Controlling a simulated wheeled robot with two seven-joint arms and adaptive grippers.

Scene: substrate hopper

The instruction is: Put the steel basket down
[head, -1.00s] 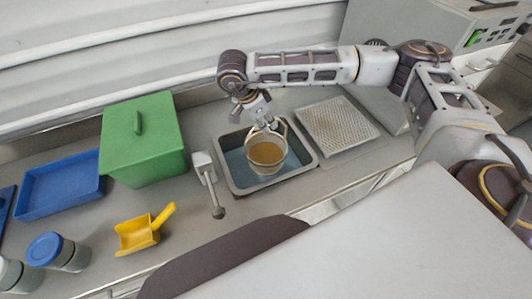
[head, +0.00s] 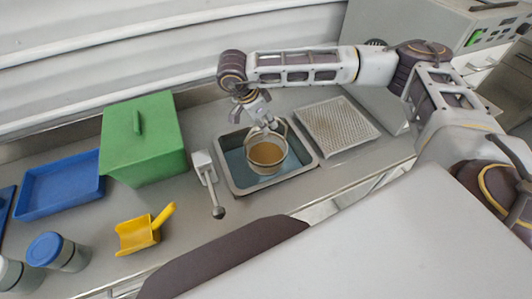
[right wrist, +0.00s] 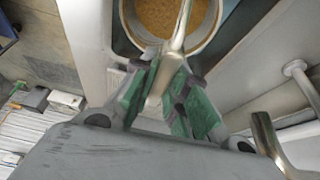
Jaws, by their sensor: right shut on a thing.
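The steel basket (head: 266,160) holds brown, grainy material and is over or in the sink basin (head: 238,183) in the head view. I cannot tell whether its base touches the basin floor. My right gripper (head: 263,125) is above the basket, shut on its handle. In the right wrist view the gripper (right wrist: 163,90) has its green-padded fingers closed around the metal handle, and the basket (right wrist: 210,45) shows beyond it with the brown contents. My left gripper is not in view.
A perforated drain tray (head: 337,126) lies right of the basin. A lever with a ball end (head: 218,212) stands at its left edge. A green lidded box (head: 142,145), a blue tray (head: 60,186), a yellow scoop (head: 138,235) and a blue-lidded jar (head: 58,252) are further left.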

